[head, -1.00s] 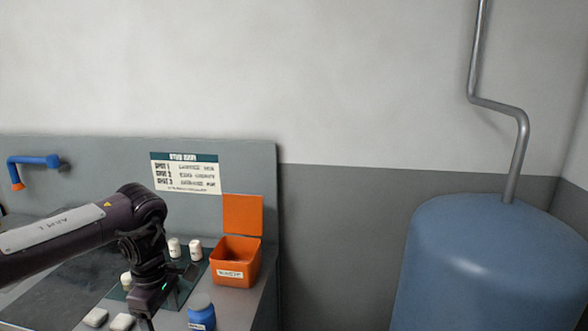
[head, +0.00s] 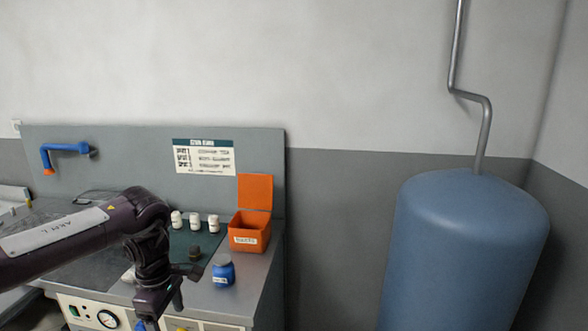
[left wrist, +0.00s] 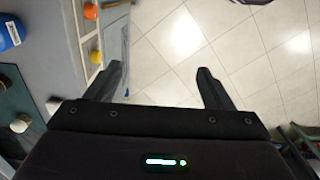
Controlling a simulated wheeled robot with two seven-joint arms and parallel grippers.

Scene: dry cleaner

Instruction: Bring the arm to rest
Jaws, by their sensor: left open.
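My left arm comes in from the left in the head view, bent down at the elbow, with its gripper (head: 150,318) low in front of the counter's front edge. In the left wrist view the two fingers of the left gripper (left wrist: 165,85) stand wide apart, with nothing between them but tiled floor below. My right gripper is not in view.
The counter (head: 262,285) holds several white bottles (head: 195,222), a dark small item (head: 195,253), a blue jar (head: 223,274) and an open orange bin (head: 250,232). A blue tank (head: 465,250) stands at the right. Floor in front of the counter (left wrist: 180,35) is clear.

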